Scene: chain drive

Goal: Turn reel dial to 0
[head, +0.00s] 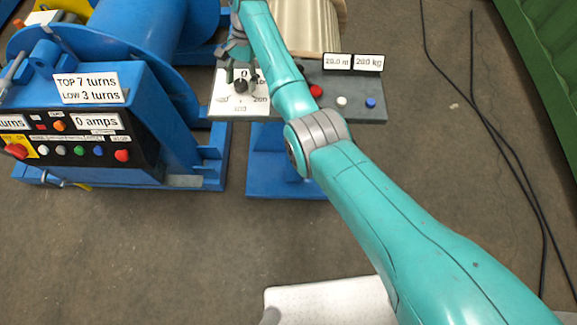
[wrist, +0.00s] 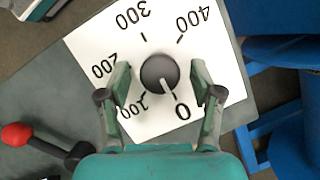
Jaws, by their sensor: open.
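The reel dial is a round dark knob (wrist: 158,72) on a white scale plate (wrist: 85,45) marked 0, 100, 200, 300 and 400. Its pale pointer aims at or very near the 0 mark in the wrist view. In the head view the knob (head: 241,86) sits at the left end of the grey panel. My gripper (wrist: 161,76) is open, with one finger on each side of the knob. Small gaps show between the fingers and the knob. In the head view my gripper (head: 238,62) is over the plate and partly hidden by my arm.
A red-tipped lever (wrist: 18,134) stands on the panel beside the plate. A blue winch machine (head: 150,110) stands close on the left. The floor at right has black cables (head: 510,170).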

